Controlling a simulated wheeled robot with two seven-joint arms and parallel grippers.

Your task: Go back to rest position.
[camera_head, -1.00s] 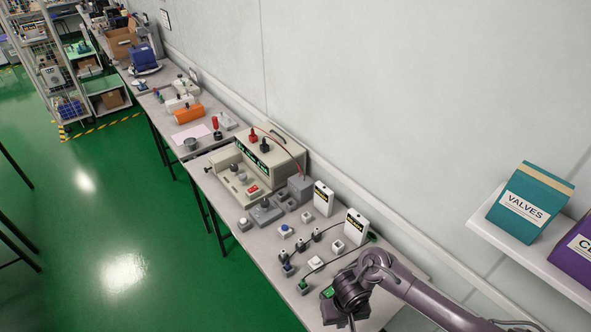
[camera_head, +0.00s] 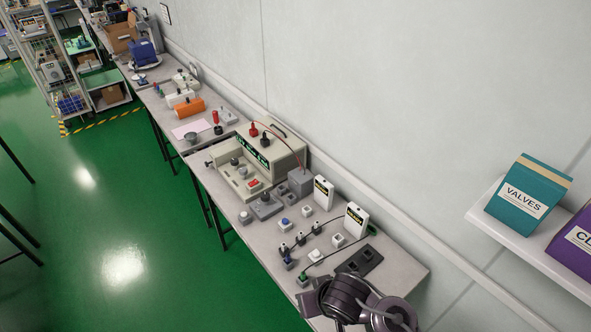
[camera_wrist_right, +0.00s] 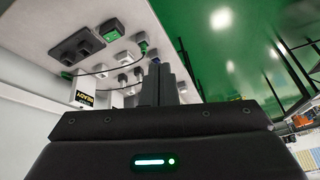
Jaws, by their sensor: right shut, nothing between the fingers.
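My right arm (camera_head: 365,304) is folded at the bottom of the head view, over the near end of the workbench. In the right wrist view my right gripper (camera_wrist_right: 167,70) has its two dark fingers together, with nothing between them. The fingers point toward the bench edge and the small fittings. Two white handheld testers, the far one (camera_head: 323,193) and the near one (camera_head: 355,218), stand upright on the bench. One tester also shows in the wrist view (camera_wrist_right: 87,93). My left gripper is not in view.
The workbench (camera_head: 215,187) carries a large beige instrument (camera_head: 262,160), small button blocks, cables and a dark two-socket plate (camera_head: 360,260). A wall shelf (camera_head: 515,237) with teal and purple boxes is at the right. The green floor (camera_head: 90,215) left of the bench is mostly clear.

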